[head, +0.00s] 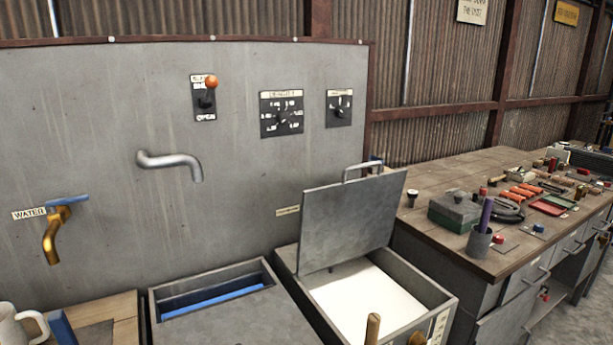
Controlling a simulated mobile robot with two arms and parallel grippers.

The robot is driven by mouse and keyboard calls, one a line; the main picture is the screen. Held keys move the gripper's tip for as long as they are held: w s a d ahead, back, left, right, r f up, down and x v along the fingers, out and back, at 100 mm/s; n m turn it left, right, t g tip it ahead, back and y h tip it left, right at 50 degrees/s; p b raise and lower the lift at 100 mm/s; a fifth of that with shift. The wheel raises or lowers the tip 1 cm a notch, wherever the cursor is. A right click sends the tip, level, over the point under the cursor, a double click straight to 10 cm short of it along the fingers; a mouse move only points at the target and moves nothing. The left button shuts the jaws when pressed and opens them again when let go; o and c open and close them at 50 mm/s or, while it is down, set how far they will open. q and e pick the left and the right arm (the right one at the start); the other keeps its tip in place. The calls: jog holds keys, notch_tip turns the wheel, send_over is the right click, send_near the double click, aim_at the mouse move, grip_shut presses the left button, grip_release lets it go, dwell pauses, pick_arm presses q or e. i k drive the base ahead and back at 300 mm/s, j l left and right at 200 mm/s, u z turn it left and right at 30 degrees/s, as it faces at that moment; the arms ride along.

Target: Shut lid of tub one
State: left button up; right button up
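A grey metal tub (437,287) stands at the lower centre-right with its lid up. The lid (345,225) is a flat grey plate, raised steeply at the tub's back left, with a bar handle (362,168) on its top edge. White material (365,300) fills the tub's inside. A second grey tub (262,325) stands to its left, with a blue-lined rectangular opening (212,298) at its back. I cannot read which tub is number one. Neither of my grippers is in view.
A wooden handle (373,329) stands up at the open tub's front. Behind are a grey panel (100,110) with a brass water tap (52,240), a grey spout (170,162) and dials. A workbench (430,165) cluttered with tools stands right. A mug (15,326) sits lower left.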

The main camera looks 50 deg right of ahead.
aim_at(345, 221)
jog(key=l+z, duration=0.1)
jog(key=z, duration=0.65)
jog(key=l+z, duration=0.1)
jog(key=z, duration=0.3)
jog(key=i+z, duration=0.1)
jog(key=z, duration=0.3)
